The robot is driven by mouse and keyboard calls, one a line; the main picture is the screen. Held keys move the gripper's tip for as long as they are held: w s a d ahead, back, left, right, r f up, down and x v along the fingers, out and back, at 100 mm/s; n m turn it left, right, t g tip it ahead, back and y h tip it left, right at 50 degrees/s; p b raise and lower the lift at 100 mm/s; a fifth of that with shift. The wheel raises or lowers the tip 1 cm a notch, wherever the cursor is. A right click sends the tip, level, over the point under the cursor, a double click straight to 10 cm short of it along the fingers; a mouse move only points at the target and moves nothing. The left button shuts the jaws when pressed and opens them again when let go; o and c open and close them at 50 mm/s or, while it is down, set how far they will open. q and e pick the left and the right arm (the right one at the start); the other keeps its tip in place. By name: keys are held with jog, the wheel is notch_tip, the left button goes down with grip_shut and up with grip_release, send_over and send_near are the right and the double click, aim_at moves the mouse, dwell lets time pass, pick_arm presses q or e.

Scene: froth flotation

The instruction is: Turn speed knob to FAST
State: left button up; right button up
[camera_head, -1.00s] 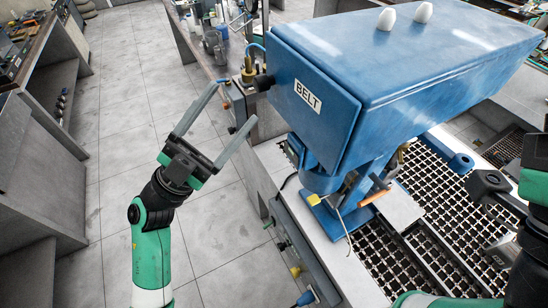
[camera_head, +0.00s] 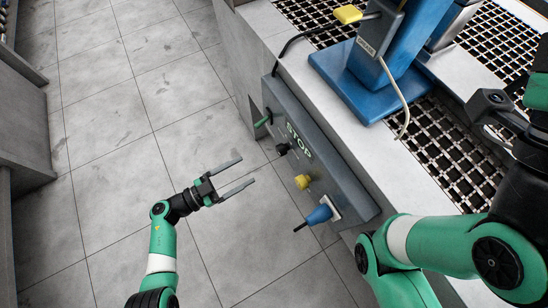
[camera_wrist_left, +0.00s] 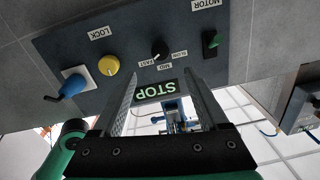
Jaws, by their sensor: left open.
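The speed knob (camera_wrist_left: 160,48) is a small round black knob on the grey control panel. In the left wrist view it lies beyond and between my fingers, beside SLOW, MID and FAST labels that appear upside down; its exact setting is too small to read. In the head view the black knob (camera_head: 283,148) sits on the panel front, left of the STOP label. My left gripper (camera_head: 246,170) is open and empty, apart from the panel and pointing toward it. Its fingers (camera_wrist_left: 160,75) also show open in the left wrist view.
A yellow knob (camera_wrist_left: 109,65), a blue plug (camera_wrist_left: 73,84) and a green switch (camera_wrist_left: 211,40) flank the speed knob. Above the panel (camera_head: 345,182) are the bench, a metal grating (camera_head: 450,150) and a blue stand (camera_head: 365,80). Floor to the left is clear.

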aim_at(278, 152)
pick_arm(q)
jog(key=b+x, duration=0.5)
jog(key=x, duration=0.6)
jog(key=shift+w+d+r, duration=0.15)
jog(key=shift+w+d, duration=0.1)
jog(key=shift+d, duration=0.1)
grip_shut()
